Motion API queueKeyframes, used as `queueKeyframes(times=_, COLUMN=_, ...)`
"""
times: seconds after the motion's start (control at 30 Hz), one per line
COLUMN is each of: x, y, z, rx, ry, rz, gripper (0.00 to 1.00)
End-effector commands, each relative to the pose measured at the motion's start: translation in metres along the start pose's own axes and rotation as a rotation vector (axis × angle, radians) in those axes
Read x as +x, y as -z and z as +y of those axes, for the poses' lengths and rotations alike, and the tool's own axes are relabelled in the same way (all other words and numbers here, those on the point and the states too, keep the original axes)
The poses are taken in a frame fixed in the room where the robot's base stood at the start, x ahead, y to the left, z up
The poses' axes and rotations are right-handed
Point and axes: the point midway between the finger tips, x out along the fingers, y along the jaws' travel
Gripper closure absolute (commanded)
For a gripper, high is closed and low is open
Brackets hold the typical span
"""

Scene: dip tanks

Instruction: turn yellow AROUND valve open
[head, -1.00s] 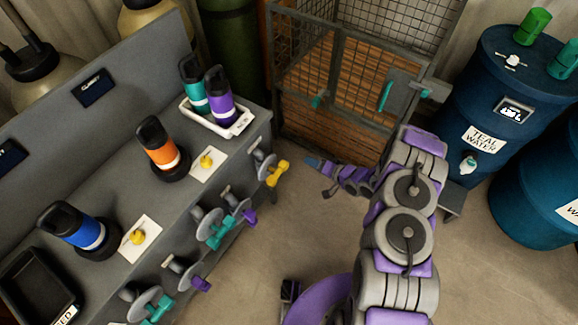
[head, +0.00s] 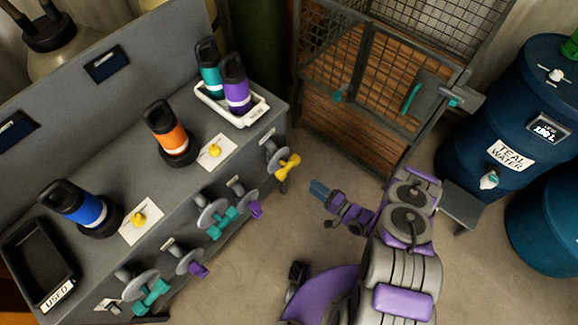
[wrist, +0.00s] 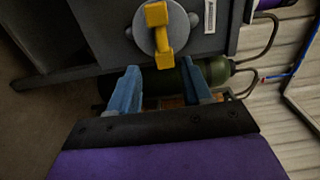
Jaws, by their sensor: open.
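The yellow valve (head: 287,167) is a yellow handle on a round grey disc at the right end of the bench front, the uppermost right one of the valves there. In the wrist view the yellow handle (wrist: 157,32) stands nearly upright in the picture, on its grey disc. My gripper (head: 317,189) is just right of and below the valve in the head view, apart from it. In the wrist view my gripper's blue fingers (wrist: 163,75) are spread with nothing between them. They point toward the lower end of the handle.
Several teal and purple valves, such as the nearest teal one (head: 215,222), stick out of the bench front. The grey bench (head: 75,165) carries bottles and trays. A wire cage (head: 385,90) stands behind, and blue barrels (head: 515,110) stand right. Open floor lies beside the bench.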

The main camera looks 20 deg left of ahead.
Motion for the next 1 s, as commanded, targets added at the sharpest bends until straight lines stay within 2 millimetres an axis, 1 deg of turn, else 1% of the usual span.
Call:
queueKeyframes(times=0.03, x=0.010, y=-0.001, z=-0.001, rx=-0.001, ry=0.000, rz=-0.006, gripper=0.51)
queueKeyframes(times=0.27, x=0.053, y=-0.001, z=-0.001, rx=-0.004, ry=0.002, rz=-0.006, gripper=0.51)
queueKeyframes(times=0.4, x=0.081, y=0.000, z=-0.001, rx=-0.005, ry=0.002, rz=-0.006, gripper=0.51)
queueKeyframes(times=0.6, x=0.116, y=-0.001, z=-0.001, rx=-0.003, ry=0.002, rz=-0.003, gripper=0.51)
queueKeyframes(times=0.7, x=0.128, y=0.000, z=0.000, rx=-0.002, ry=0.001, rz=-0.003, gripper=0.51)
queueKeyframes(times=0.8, x=0.136, y=0.001, z=-0.001, rx=-0.002, ry=0.001, rz=-0.001, gripper=0.51)
queueKeyframes(times=1.0, x=0.141, y=0.001, z=-0.001, rx=-0.001, ry=0.003, rz=0.000, gripper=0.51)
